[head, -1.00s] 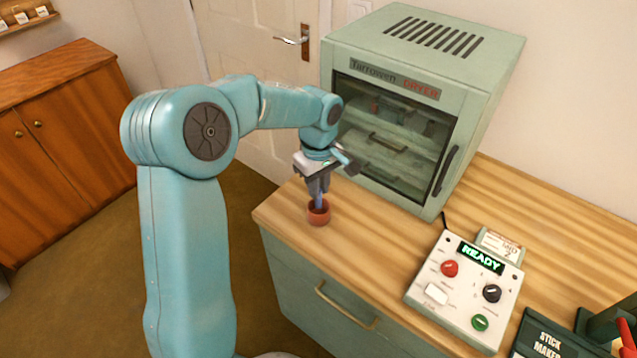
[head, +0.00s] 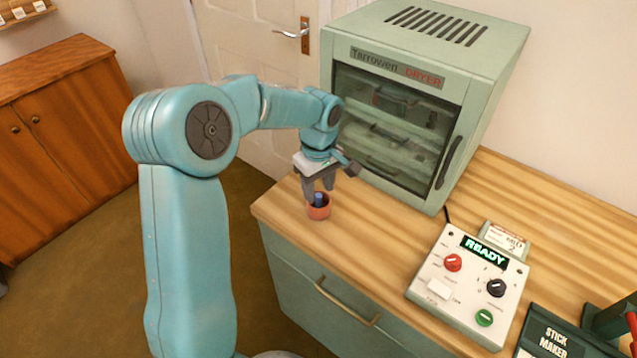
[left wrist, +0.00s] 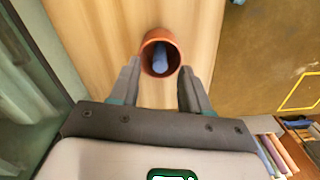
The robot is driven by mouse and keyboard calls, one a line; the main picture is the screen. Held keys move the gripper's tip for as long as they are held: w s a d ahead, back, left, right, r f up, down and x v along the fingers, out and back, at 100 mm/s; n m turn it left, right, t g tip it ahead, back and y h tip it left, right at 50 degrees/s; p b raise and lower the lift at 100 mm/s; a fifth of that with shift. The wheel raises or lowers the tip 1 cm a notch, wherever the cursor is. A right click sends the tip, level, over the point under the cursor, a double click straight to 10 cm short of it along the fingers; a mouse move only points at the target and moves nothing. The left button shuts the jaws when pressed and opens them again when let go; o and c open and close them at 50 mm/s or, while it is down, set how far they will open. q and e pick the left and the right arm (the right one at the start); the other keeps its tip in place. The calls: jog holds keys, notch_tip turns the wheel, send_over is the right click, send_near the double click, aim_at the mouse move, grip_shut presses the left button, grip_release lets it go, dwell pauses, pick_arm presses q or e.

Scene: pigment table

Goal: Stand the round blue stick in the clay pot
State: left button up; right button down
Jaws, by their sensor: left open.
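The clay pot (head: 319,212) is a small reddish-brown cup on the wooden counter near its left corner. The round blue stick (head: 319,199) is inside the pot, with its top end showing above the rim. In the left wrist view the stick (left wrist: 161,60) lies within the rim of the pot (left wrist: 147,47), leaning against one side. My left gripper (head: 319,189) is open just above the pot, its fingers apart on either side of the stick and not touching it. In the left wrist view the gripper (left wrist: 160,82) is empty. My right gripper is not in view.
A green dryer cabinet (head: 485,95) stands behind the pot. A control panel (head: 468,285) reading READY and a dark stick maker (head: 560,338) are on the right. The counter (head: 375,240) between pot and panel is clear. Its left edge is close to the pot.

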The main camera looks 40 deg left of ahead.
pick_arm(q)
notch_tip(320, 180, up, 16)
jog(key=shift+r+p, duration=0.2)
jog(key=shift+p, duration=0.1)
dwell(0.9)
